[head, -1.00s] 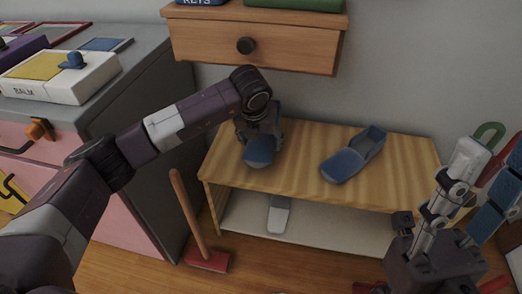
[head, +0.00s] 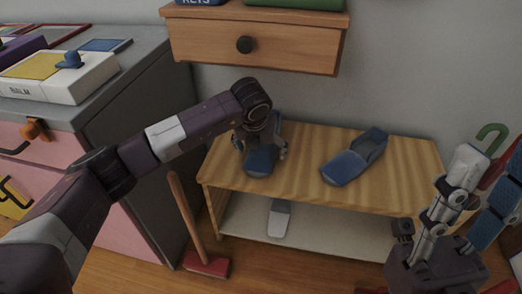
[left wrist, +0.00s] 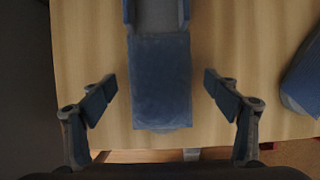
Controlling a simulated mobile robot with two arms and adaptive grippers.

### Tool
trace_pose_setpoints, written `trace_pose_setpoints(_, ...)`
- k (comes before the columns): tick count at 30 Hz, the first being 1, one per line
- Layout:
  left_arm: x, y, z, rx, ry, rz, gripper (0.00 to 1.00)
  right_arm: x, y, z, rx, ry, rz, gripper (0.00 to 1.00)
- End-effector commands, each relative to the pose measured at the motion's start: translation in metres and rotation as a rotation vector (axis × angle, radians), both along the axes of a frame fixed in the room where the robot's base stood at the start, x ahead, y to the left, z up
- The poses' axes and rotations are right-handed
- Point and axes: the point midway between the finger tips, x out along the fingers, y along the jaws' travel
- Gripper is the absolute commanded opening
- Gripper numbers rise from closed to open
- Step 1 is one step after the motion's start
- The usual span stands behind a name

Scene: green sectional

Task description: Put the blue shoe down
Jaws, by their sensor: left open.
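A blue shoe (head: 261,160) rests on the left part of the wooden bench top (head: 305,160), partly hidden in the head view by my left gripper (head: 262,152). In the left wrist view the same shoe (left wrist: 160,85) lies between the two spread fingers of my left gripper (left wrist: 170,98), with a gap on each side. The left gripper is open. A second blue shoe (head: 353,158) lies on the bench to the right, and its edge shows in the left wrist view (left wrist: 303,85).
A grey-soled shoe (head: 279,217) is on the lower shelf (head: 320,236). A red-headed broom (head: 205,264) stands left of the bench. A wooden drawer (head: 255,45) hangs on the wall above. A cabinet (head: 150,120) with a box (head: 60,77) stands at left. The bench top between the shoes is clear.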

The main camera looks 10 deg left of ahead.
Motion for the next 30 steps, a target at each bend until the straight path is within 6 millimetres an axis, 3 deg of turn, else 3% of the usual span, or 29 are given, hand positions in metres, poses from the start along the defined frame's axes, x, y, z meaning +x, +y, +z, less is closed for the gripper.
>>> trace_pose_setpoints(6, -0.013, 0.000, 0.039, 0.000, -0.003, -0.001, 0.82, 0.000, 0.000, 0.018, 0.000, 0.000, 0.000, 0.40)
trace_pose_setpoints(12, -0.023, 0.000, 0.060, 0.000, -0.002, 0.000, 0.82, 0.002, 0.000, 0.024, -0.003, 0.009, -0.001, 0.40)
trace_pose_setpoints(30, -0.026, 0.000, 0.063, 0.000, -0.001, 0.000, 0.82, 0.005, 0.001, 0.023, -0.007, 0.023, -0.004, 0.40)
